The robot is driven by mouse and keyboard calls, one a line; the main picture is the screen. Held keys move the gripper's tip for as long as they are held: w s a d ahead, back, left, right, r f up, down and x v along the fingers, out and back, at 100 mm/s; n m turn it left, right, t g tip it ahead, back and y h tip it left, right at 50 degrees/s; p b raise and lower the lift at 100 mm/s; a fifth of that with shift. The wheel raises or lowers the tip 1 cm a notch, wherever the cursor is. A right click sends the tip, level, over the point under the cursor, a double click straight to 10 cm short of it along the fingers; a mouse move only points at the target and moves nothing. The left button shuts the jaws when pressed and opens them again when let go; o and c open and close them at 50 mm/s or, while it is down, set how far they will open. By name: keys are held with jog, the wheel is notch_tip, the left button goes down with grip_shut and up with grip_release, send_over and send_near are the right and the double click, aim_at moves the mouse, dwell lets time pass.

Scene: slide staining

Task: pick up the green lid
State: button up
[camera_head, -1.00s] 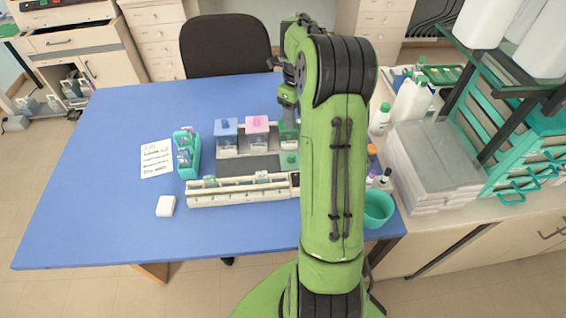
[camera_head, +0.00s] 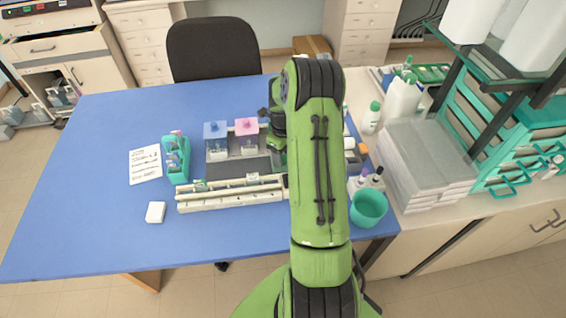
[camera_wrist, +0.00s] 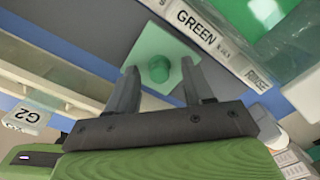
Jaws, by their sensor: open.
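The green lid (camera_wrist: 146,50) is a translucent green square plate with a round green knob on top. In the wrist view it lies in front of the tray edge labelled GREEN. My gripper (camera_wrist: 161,67) is open, with one finger on each side of the knob. I cannot tell whether the fingers touch it. In the head view my arm hides the lid and most of the gripper.
Jars with a blue lid (camera_head: 215,130) and a pink lid (camera_head: 246,126) stand left of my arm. A long cream slide rack (camera_head: 230,194) lies in front. A teal cup (camera_head: 368,208) stands at right. The blue table (camera_head: 90,200) is clear at front left.

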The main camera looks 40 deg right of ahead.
grip_shut()
dwell(0.3)
